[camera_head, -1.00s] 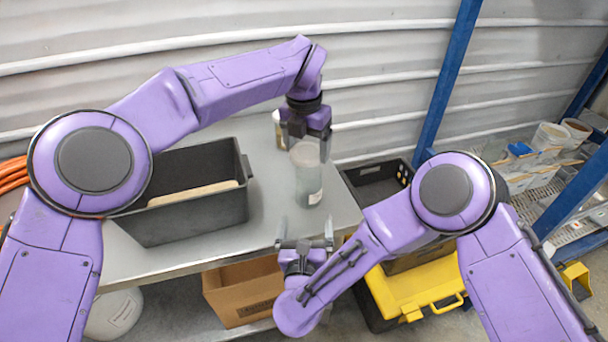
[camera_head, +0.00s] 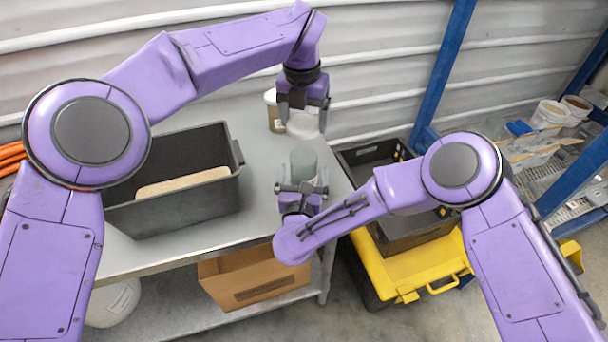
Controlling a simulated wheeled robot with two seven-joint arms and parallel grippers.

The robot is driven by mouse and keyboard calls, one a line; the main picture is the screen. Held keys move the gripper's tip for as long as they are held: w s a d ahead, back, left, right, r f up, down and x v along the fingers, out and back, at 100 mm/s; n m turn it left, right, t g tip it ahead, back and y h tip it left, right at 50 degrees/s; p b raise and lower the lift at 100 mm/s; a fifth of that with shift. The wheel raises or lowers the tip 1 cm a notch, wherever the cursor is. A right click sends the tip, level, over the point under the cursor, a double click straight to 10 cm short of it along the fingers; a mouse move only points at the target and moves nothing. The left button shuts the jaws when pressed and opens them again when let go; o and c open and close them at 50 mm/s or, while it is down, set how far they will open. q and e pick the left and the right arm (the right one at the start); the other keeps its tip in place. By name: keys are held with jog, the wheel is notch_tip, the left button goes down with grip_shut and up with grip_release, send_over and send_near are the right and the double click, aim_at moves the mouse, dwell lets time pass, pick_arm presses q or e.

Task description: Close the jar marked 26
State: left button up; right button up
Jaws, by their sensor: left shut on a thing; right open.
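A grey, translucent jar (camera_head: 303,160) stands upright near the right end of the metal table; any number on it cannot be read. My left gripper (camera_head: 303,108) is above and behind the jar, shut on a pale round lid (camera_head: 303,125). The lid is apart from the jar, higher in the picture. My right gripper (camera_head: 302,188) is open at the near side of the jar, its two fingers to the left and right of the jar's lower part. The gripper hides the jar's base, and I cannot tell if a finger touches it.
A second container (camera_head: 272,110) with a pale top stands behind, left of my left gripper. A dark bin (camera_head: 180,212) occupies the table's left part. A black crate (camera_head: 400,232) and yellow case (camera_head: 415,275) are right of the table (camera_head: 255,205). A blue-posted rack (camera_head: 585,165) stands far right.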

aim_at(305, 158)
pick_arm(q)
jog(key=shift+s+r, duration=0.3)
jog(key=shift+s, duration=0.15)
pick_arm(e)
jog(key=shift+w+d+r, duration=0.1)
jog(key=shift+w+r, duration=0.05)
jog(key=shift+w, duration=0.4)
jog(key=shift+w+r, duration=0.1)
jog(key=shift+w, duration=0.45)
pick_arm(q)
jog(key=shift+a, duration=0.1)
pick_arm(e)
jog(key=shift+w, duration=0.4)
pick_arm(q)
jog(key=shift+w+f, duration=0.15)
jog(key=shift+w, duration=0.1)
pick_arm(e)
jog(key=shift+w+f, duration=0.15)
jog(key=shift+w, duration=0.5)
pick_arm(q)
jog(key=shift+s, duration=0.15)
pick_arm(e)
jog(key=shift+s, duration=0.15)
jog(key=shift+c, duration=0.3)
jog(key=c, duration=1.4)
pick_arm(q)
jog(key=shift+f, duration=2.45)
jog(key=shift+f, duration=0.9)
jog(key=shift+f, duration=0.55)
